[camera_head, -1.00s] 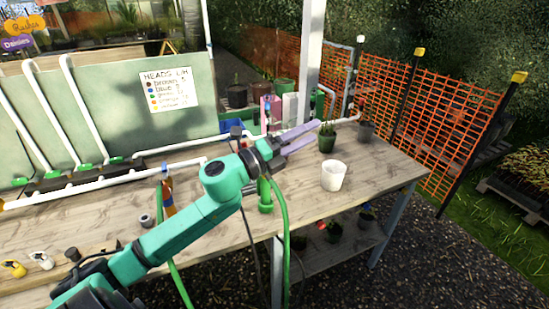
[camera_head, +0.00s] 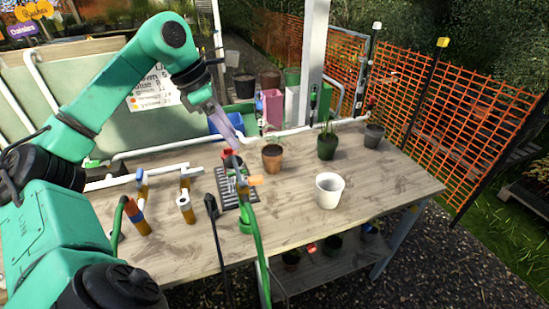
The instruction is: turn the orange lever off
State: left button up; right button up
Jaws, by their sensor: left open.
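A small orange lever (camera_head: 256,180) sticks out to the right from a slim upright fitting with a green base (camera_head: 246,225) on the wooden bench. My left gripper (camera_head: 237,143) reaches down from the upper left with its pale purple fingers just above and behind the lever. It is open and seems to hold nothing. I cannot tell whether the fingers touch the fitting. My right gripper is out of view.
A green hose (camera_head: 258,255) runs from the fitting over the bench's front edge. Brown and white pipe pieces (camera_head: 187,208) stand left.

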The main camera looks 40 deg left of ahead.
pick_arm(q)
jog(key=w+f, duration=0.1)
jog(key=f, duration=0.1)
jog(key=b, duration=0.1)
send_near(255, 177)
jog(key=s+f, duration=0.1)
jog(key=x, duration=0.3)
jog(key=w+x, duration=0.1)
jog(key=x, duration=0.1)
jog(key=shift+w+d+f+p, duration=0.1)
jog(key=shift+w+d+p, duration=0.1)
jog(key=shift+p, duration=0.1)
jog(key=shift+p+x, duration=0.3)
jog(key=shift+x, duration=0.9)
jog(key=shift+s, duration=0.1)
jog(key=c, duration=0.4)
grip_shut()
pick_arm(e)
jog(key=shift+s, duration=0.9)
